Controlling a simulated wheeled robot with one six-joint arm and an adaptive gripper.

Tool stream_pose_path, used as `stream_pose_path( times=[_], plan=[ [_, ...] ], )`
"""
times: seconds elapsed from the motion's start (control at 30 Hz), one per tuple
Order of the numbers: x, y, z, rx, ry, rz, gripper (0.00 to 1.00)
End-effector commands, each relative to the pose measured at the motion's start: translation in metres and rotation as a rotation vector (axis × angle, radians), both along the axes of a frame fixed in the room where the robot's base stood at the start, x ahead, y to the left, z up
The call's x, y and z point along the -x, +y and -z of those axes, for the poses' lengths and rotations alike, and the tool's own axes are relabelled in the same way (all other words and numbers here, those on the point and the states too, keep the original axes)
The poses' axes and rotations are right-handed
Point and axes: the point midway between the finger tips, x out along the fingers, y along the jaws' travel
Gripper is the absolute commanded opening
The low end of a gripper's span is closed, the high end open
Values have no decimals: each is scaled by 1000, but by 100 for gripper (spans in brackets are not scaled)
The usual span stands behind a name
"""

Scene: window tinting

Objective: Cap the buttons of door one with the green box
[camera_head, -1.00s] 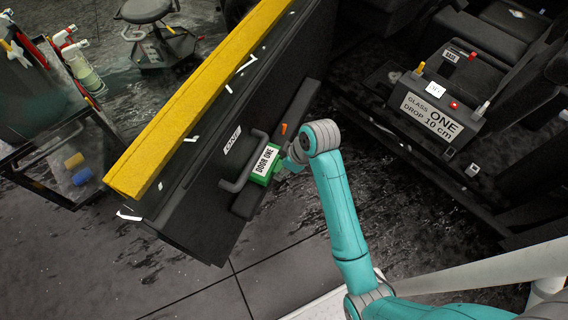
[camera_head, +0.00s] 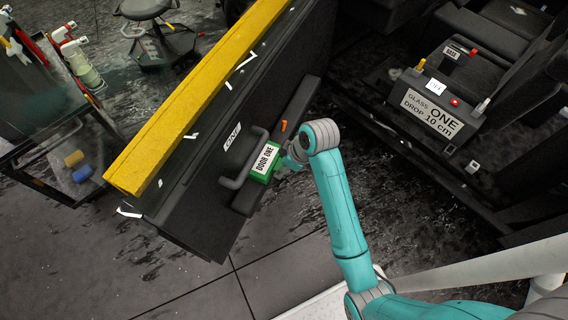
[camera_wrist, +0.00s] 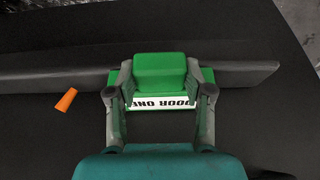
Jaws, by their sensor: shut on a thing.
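The green box (camera_head: 263,161), with a white label reading DOOR ONE, sits at the armrest of the black door panel (camera_head: 206,222), beside the grey pull handle. In the wrist view the green box (camera_wrist: 160,70) is between both fingers of my gripper (camera_wrist: 160,88), which is shut on its raised middle block. The box's wider base lies across the dark armrest ledge (camera_wrist: 245,73). The buttons of door one are not visible; I cannot tell whether the box is fully seated. In the head view my gripper (camera_head: 281,169) is partly hidden by my wrist.
A yellow strip (camera_head: 197,100) covers the door's top edge. A box labelled GLASS ONE DROP 10 cm (camera_head: 433,107) is at right.

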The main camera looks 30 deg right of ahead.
Motion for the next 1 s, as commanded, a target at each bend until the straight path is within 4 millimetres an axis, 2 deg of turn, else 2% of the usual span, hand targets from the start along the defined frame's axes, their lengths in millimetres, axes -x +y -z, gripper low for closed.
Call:
stream_pose_path(
  times=[0.03, 0.07, 0.17, 0.57, 1.0],
  plan=[
    [0, 0, 1, 0, 0, 0, 9],
    [0, 0, 1, 0, 0, 0, 56],
    [0, 0, 1, 0, 0, 0, 80],
    [1, -1, -4, 0, -1, 0, 80],
    [18, -16, -60, 0, -2, 2, 80]
  ],
)
